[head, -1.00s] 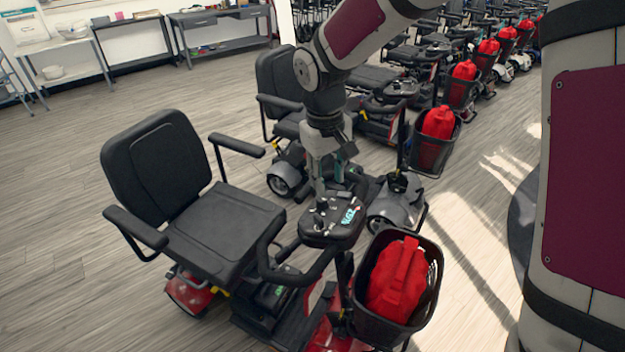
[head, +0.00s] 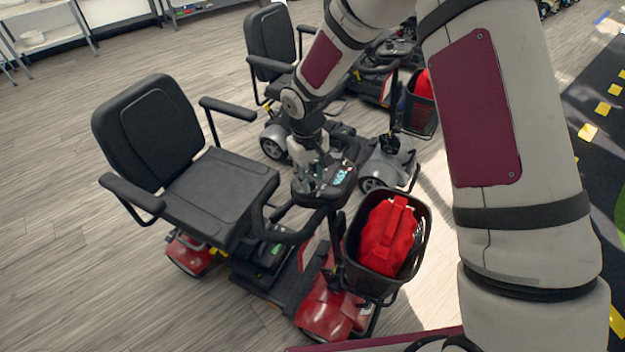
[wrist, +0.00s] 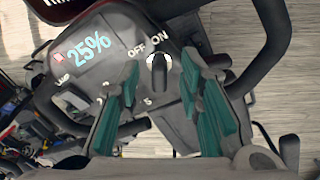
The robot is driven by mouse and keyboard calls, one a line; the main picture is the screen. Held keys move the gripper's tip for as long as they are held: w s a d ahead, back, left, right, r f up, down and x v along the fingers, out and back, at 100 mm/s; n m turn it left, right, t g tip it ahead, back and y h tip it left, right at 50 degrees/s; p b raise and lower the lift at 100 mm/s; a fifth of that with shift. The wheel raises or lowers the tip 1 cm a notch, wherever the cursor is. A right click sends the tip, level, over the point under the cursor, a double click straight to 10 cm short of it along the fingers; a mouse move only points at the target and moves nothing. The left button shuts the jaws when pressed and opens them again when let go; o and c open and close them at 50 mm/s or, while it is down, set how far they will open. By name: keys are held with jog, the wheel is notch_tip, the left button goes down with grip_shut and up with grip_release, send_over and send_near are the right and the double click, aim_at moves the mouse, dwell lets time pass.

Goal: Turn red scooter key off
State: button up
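The red scooter (head: 328,304) stands in the foreground of the head view, with its dark console (head: 318,192) at the tiller top. In the wrist view the console (wrist: 115,28) carries a "25%" display and white OFF and ON labels. The small key knob (wrist: 158,70) sits just below these labels, its upright ridge pointing roughly at ON. My gripper (wrist: 160,66) is open, with one teal-padded finger on each side of the knob. I cannot tell if either finger touches it. In the head view my gripper (head: 308,168) is right over the console, and the knob is hidden.
A black basket (head: 424,240) with a red bag (head: 388,235) is in front of the console. The scooter's black seat (head: 215,195) is at the left. A grey scooter (head: 385,165) stands close behind. Open wood floor (head: 60,240) lies at the left.

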jog(key=shift+d+f, duration=0.1)
jog(key=shift+f, duration=0.9)
grip_shut()
jog(key=shift+w+n, duration=0.1)
jog(key=shift+n, duration=0.3)
jog(key=n, duration=0.1)
jog(key=n+b, duration=0.1)
jog(key=n, duration=0.1)
jog(key=n+b, duration=0.1)
jog(key=shift+w+d+n, duration=0.2)
jog(key=shift+d+n, duration=0.05)
jog(key=shift+n, duration=0.05)
jog(key=n, duration=0.2)
jog(key=n+b, duration=0.1)
jog(key=n, duration=0.1)
jog(key=n+g+b, duration=0.1)
jog(key=n, duration=0.1)
jog(key=shift+w+y, duration=0.25)
jog(key=shift+y, duration=0.05)
jog(key=shift+n, duration=0.4)
